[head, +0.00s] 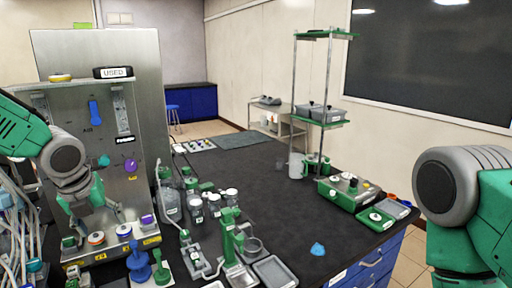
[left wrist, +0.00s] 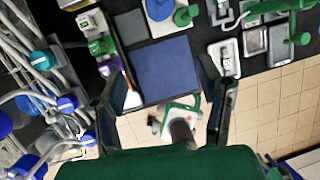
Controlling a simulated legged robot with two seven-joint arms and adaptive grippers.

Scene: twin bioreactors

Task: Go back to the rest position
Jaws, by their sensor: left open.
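My left gripper (head: 97,214) hangs from the arm at the left of the head view, in front of the metal front panel of the bioreactor cabinet (head: 70,140). Its fingers are spread apart and hold nothing. In the left wrist view the open left gripper (left wrist: 162,80) has its two dark fingers on either side of a blue flat pad (left wrist: 166,68), with nothing between them in grip. My right arm's grey and green links show at the right edge of the head view; the right gripper itself is out of the picture.
Bottles (head: 196,209), a blue stand (head: 138,262) and a green stand (head: 230,236) crowd the bench near the cabinet. Tubes (head: 18,235) hang at far left. A shelf rack (head: 320,124) and green device (head: 349,192) stand right. The dark bench's middle (head: 262,180) is clear.

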